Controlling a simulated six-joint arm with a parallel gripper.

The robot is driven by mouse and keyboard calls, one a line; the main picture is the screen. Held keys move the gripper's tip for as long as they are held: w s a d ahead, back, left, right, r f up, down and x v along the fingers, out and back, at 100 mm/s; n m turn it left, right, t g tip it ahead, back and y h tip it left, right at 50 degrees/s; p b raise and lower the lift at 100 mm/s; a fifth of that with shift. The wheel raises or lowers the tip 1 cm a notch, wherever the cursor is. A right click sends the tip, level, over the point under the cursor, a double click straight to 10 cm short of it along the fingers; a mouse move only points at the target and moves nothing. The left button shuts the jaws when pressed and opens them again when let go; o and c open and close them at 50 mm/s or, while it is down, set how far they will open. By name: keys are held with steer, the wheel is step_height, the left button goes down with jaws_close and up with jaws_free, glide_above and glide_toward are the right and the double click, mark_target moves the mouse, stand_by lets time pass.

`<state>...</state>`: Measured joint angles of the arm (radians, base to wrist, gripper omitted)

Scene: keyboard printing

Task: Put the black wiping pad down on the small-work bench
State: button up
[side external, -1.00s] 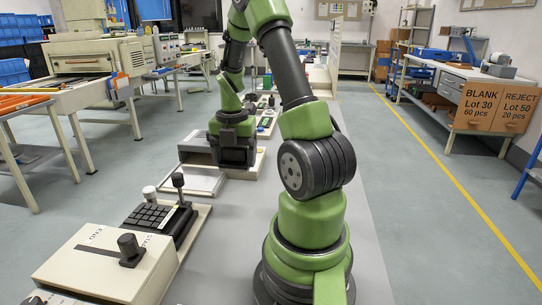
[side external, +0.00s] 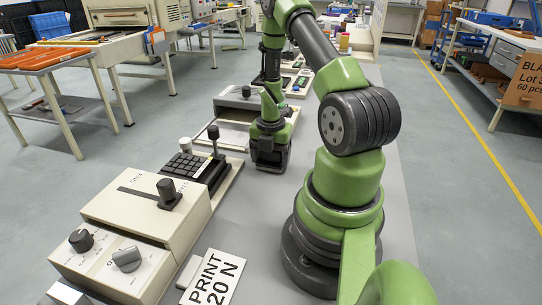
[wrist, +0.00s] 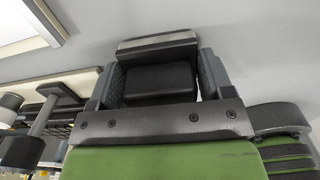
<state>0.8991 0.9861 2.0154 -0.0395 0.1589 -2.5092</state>
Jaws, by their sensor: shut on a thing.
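My gripper (side external: 270,162) points down close above the grey bench top (side external: 245,225), just right of the keypad fixture. In the wrist view my gripper (wrist: 156,70) is shut on the black wiping pad (wrist: 160,80), a dark block between the two ridged fingers. In the side view the pad cannot be told apart from the dark jaws. A gap between pad and bench top cannot be made out. No label marks any surface as the small-work bench.
The black keypad (side external: 195,170) with its upright plunger (side external: 213,138) stands left of my gripper. A cream control box (side external: 145,208) with knobs and a PRINT 20 N sign (side external: 212,278) are nearer the camera. A flat tray fixture (side external: 225,134) lies behind. Bare bench top lies in front of my gripper.

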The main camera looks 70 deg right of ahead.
steer(key=shift+f, duration=0.1)
steer(key=o, duration=1.1)
step_height(320, 180, up, 12)
steer(key=shift+r, duration=0.1)
steer(key=w+a+r+m+t, duration=0.4)
steer(key=a+r+m, duration=0.7)
steer(key=a+r, duration=0.25)
steer(key=s+a+r+m+t, duration=0.1)
steer(key=s+a+m, duration=0.1)
steer(key=a+m, duration=0.1)
steer(key=s+a+r+m+t+y, duration=0.1)
steer(key=s+a+r+m, duration=0.1)
steer(key=a+m, duration=0.2)
steer(key=s+a+r+m+t+y, duration=0.1)
steer(key=s+a+m, duration=0.2)
steer(key=a+m, duration=0.1)
steer(key=shift+s+a+r, duration=0.1)
steer(key=shift+a+r, duration=0.05)
steer(key=shift+r, duration=0.2)
